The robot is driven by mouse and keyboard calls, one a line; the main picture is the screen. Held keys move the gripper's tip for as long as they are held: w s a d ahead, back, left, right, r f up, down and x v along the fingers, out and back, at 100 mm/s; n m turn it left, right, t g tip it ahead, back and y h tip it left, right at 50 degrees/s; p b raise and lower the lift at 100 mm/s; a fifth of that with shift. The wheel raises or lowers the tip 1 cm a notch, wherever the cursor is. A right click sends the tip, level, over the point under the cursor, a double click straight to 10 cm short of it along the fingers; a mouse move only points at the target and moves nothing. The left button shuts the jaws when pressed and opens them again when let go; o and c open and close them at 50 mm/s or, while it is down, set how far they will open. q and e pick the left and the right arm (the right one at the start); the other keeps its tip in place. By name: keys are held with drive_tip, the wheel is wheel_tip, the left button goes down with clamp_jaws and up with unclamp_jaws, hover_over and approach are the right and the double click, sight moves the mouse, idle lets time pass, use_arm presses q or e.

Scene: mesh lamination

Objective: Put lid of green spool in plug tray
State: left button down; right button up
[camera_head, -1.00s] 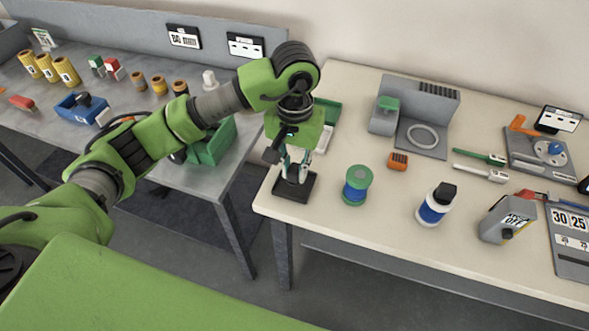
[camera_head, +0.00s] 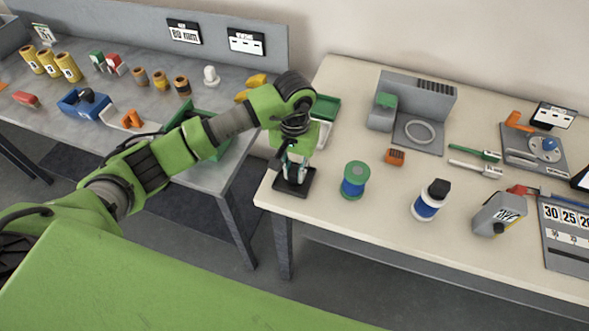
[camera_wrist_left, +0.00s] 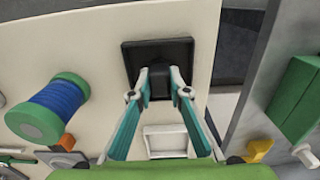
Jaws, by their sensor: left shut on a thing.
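The green spool (camera_head: 354,180), with green flanges and blue winding, stands on the pale table with no black cap on its top; it also shows in the left wrist view (camera_wrist_left: 52,107). The black square plug tray (camera_head: 283,187) lies at the table's left end, and it also shows in the left wrist view (camera_wrist_left: 182,50). My left gripper (camera_head: 294,170) points down at the tray. Its fingers (camera_wrist_left: 159,80) are shut on a small black piece, seemingly the lid (camera_wrist_left: 159,87), at the tray's middle. I cannot tell whether the lid touches the tray. My right gripper is not in view.
A white spool with blue winding and a black cap (camera_head: 431,200) stands to the right. A small orange block (camera_head: 395,156) lies behind the green spool. A green-rimmed bin (camera_head: 326,108) is behind the gripper. A gap separates the pale table from the grey left table.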

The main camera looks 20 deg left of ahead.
sight(295, 170)
use_arm(q)
drive_tip(key=c, duration=1.9)
unclamp_jaws()
drive_tip(key=shift+f, duration=0.1)
drive_tip(key=shift+r+p, duration=0.3)
drive_tip(key=shift+p, duration=0.05)
wheel_tip(295, 170, up, 12)
drive_tip(key=b, duration=0.4)
drive_tip(key=shift+f, duration=0.15)
